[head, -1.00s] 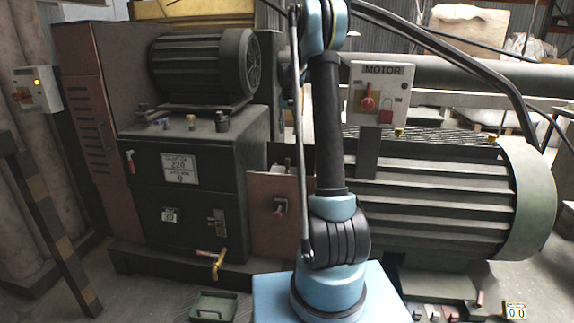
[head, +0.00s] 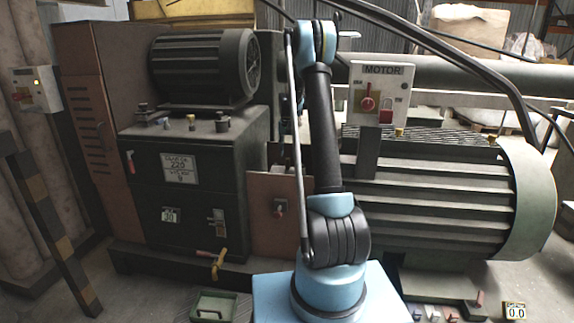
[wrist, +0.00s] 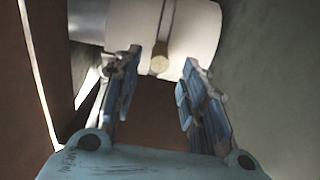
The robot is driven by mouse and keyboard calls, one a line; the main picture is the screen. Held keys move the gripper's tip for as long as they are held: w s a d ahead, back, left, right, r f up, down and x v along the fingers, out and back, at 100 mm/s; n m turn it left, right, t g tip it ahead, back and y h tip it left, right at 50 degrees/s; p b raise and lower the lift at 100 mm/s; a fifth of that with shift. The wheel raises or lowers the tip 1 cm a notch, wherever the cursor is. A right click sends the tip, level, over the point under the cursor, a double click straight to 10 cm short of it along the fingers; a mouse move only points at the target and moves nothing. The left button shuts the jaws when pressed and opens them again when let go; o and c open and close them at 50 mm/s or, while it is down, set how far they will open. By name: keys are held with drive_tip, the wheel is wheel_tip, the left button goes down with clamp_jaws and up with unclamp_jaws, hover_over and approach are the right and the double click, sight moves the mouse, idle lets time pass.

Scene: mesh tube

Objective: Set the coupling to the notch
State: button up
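In the wrist view, a pale, whitish cylinder (wrist: 203,30), which looks like the coupling, lies across the top on a grey metal shaft (wrist: 87,20). A narrow bar with a round brass-coloured end (wrist: 159,65) stands out from its middle. My gripper (wrist: 160,75) is open, with its two blue-padded fingers spread to the left and right of the brass end. The fingertips overlap the cylinder's lower edge in the picture; I cannot tell whether they touch it. No notch can be made out. In the head view my arm hides the coupling and gripper.
A ribbed motor (head: 435,205) stands at the right with a MOTOR switch box (head: 382,92) above it. A dark gearbox (head: 190,185) carrying a smaller motor (head: 200,68) is at the left. A brown panel edge (wrist: 22,100) runs close along the left in the wrist view.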

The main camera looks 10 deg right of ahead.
sight(287, 168)
drive_tip(key=shift+f, duration=3.1)
drive_tip(key=shift+c, duration=0.6)
clamp_jaws()
